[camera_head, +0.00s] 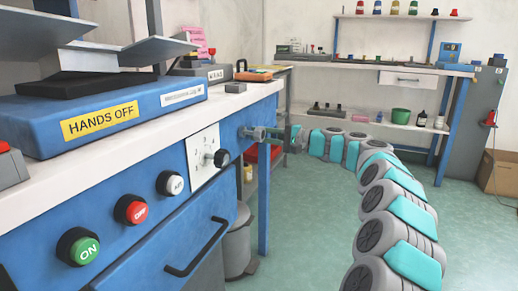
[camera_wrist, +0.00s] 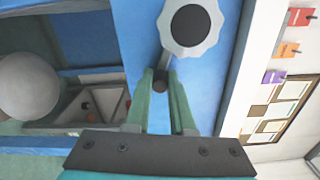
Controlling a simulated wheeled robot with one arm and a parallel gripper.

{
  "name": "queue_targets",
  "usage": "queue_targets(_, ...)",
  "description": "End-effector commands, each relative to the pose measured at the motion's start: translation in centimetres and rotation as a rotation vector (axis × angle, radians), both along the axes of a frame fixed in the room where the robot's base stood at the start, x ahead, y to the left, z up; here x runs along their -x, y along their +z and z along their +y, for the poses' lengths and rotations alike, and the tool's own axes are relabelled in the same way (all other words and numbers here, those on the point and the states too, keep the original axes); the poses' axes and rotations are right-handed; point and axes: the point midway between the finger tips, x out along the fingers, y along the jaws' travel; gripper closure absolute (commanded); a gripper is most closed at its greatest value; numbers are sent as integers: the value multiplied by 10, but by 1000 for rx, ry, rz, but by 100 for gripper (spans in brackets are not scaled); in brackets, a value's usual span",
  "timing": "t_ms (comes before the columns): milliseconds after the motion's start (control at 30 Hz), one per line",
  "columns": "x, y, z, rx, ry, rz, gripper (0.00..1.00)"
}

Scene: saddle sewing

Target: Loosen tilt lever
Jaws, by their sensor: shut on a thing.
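The tilt lever (camera_wrist: 160,82) shows in the wrist view as a short rod with a dark rounded end. It comes out from a pale scalloped knob (camera_wrist: 192,24) with a dark centre. My gripper (camera_wrist: 161,94) has its two green fingers on either side of the lever's dark end and is shut on it. In the head view the grey knob (camera_head: 257,133) sticks out at the far end of the blue bench side, and my gripper (camera_head: 283,136) reaches it from the right. The lever itself is too small to make out clearly there.
The blue bench front carries a green ON button (camera_head: 85,250), a red OFF button (camera_head: 135,210), a white button (camera_head: 174,183), a dial (camera_head: 218,157) and a drawer handle (camera_head: 198,250). A grey bin (camera_head: 238,245) stands below. Green floor (camera_head: 320,230) is open to the right.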

Motion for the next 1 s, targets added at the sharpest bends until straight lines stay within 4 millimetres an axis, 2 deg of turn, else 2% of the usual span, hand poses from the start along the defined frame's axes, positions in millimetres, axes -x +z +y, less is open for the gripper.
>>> queue_targets(500,-5,26,-2,151,0,-413,100)
queue_targets(1000,-5,40,-2,208,0,-576,100)
